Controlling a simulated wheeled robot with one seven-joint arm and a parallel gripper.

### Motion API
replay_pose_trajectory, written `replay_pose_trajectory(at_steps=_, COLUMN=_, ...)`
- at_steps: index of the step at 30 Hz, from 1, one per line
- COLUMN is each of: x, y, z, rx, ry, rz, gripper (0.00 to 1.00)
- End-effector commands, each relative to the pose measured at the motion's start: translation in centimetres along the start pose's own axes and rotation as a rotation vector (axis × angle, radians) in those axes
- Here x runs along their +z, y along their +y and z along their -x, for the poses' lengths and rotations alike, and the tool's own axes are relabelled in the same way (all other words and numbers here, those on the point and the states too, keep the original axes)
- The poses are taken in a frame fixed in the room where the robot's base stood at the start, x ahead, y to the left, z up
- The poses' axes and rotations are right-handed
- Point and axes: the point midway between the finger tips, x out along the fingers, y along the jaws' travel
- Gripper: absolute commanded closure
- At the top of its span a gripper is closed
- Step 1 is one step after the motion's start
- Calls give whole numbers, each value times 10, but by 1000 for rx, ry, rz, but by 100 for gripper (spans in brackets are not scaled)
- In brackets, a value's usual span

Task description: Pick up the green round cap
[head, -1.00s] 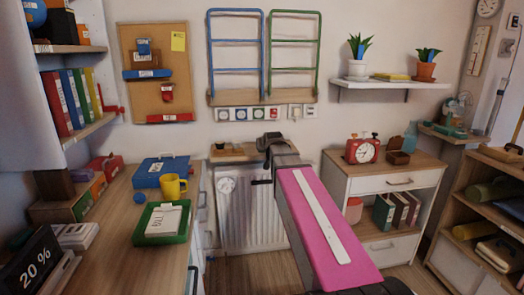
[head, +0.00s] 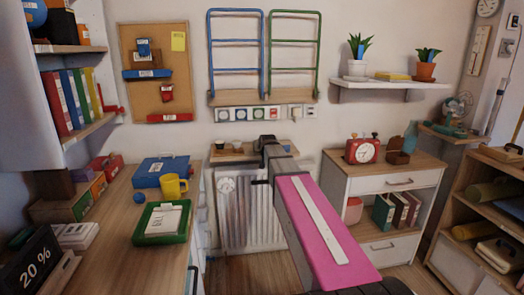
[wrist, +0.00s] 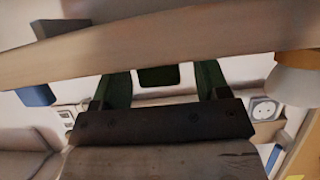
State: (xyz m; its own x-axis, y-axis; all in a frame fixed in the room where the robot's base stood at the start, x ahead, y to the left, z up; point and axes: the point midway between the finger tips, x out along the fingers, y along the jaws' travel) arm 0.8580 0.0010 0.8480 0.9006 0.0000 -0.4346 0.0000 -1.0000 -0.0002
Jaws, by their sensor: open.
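A dark green piece with rounded corners (wrist: 158,77) shows between my fingers in the wrist view, against the edge of a wooden board (wrist: 150,52). It looks like the green cap, but its round shape is not clear. My gripper (wrist: 161,78) is open, with one finger on each side of that piece; I cannot tell whether they touch it. In the head view my gripper is at the wooden shelf (head: 230,155) above the radiator. My arm hides part of that shelf there, and I cannot make out the cap.
Small cups (head: 220,145) stand on the shelf left of my gripper. In the wrist view a blue object (wrist: 38,95) and a white-orange object (wrist: 295,72) flank the fingers. The radiator (head: 240,205) is below. The desk (head: 115,225) is left, a cabinet (head: 395,178) right.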

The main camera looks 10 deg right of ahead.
Motion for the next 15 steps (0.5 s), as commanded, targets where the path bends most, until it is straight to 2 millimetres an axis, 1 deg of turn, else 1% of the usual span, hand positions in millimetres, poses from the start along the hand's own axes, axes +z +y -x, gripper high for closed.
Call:
replay_pose_trajectory(at_steps=1, x=0, y=0, z=0, rx=0, ry=0, rz=0, gripper=31)
replay_pose_trajectory(at_steps=2, x=0, y=0, z=0, rx=0, ry=0, rz=0, gripper=35)
replay_pose_trajectory(at_steps=3, x=0, y=0, z=0, rx=0, ry=0, rz=0, gripper=48)
replay_pose_trajectory(at_steps=5, x=0, y=0, z=0, rx=0, ry=0, rz=0, gripper=67)
replay_pose_trajectory(at_steps=6, x=0, y=0, z=0, rx=0, ry=0, rz=0, gripper=80)
replay_pose_trajectory(at_steps=7, x=0, y=0, z=0, rx=0, ry=0, rz=0, gripper=82)
replay_pose_trajectory(at_steps=15, x=0, y=0, z=1, rx=0, ry=0, rz=0, gripper=83)
